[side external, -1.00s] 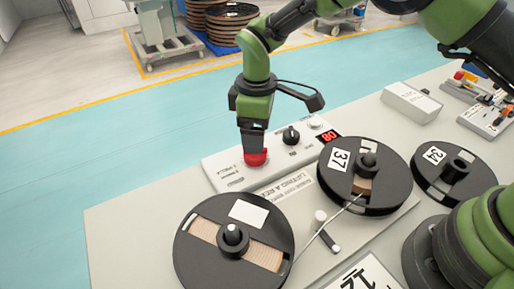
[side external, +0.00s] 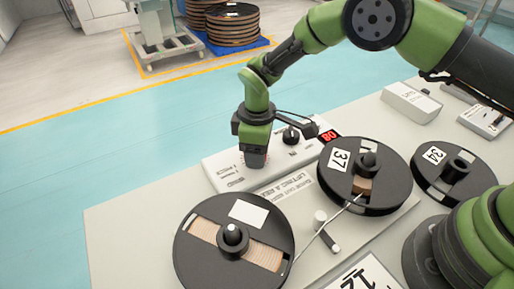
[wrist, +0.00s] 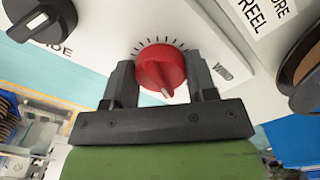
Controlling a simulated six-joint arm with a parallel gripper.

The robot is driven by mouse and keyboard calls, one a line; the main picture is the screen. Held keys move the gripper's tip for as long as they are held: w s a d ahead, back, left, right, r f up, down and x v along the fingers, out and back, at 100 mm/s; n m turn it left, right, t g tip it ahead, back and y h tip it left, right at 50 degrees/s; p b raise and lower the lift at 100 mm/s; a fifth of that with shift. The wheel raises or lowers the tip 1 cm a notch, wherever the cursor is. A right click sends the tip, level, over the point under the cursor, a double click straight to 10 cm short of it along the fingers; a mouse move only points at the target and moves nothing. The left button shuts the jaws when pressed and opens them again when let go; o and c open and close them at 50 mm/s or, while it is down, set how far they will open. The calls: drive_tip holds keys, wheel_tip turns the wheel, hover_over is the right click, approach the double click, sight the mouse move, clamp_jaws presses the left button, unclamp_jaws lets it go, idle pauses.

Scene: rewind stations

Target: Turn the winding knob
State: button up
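The red winding knob (wrist: 160,68) sits on the white control panel (wrist: 215,45), ringed by tick marks, with the word WIND beside it. Its pale pointer mark faces the gripper side, slightly right of centre. My gripper (wrist: 162,82) has one dark finger on each side of the knob, and both look to be touching it. In the side view my gripper (side external: 255,162) points straight down at the near left part of the panel (side external: 222,168) and hides nearly all of the knob.
A black mode knob (side external: 291,135) and a red-digit display (side external: 330,136) are on the same panel. Large black reels (side external: 235,240) and (side external: 365,175) stand close by, joined by a strip, with a third reel (side external: 454,172) to the right. The panel's left side is free.

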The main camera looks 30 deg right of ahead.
drive_tip(key=shift+m, duration=0.3)
drive_tip(key=shift+a+m, duration=0.1)
drive_tip(key=shift+m, duration=2.5)
drive_tip(key=o, duration=0.9)
wheel_tip(320, 180, up, 10)
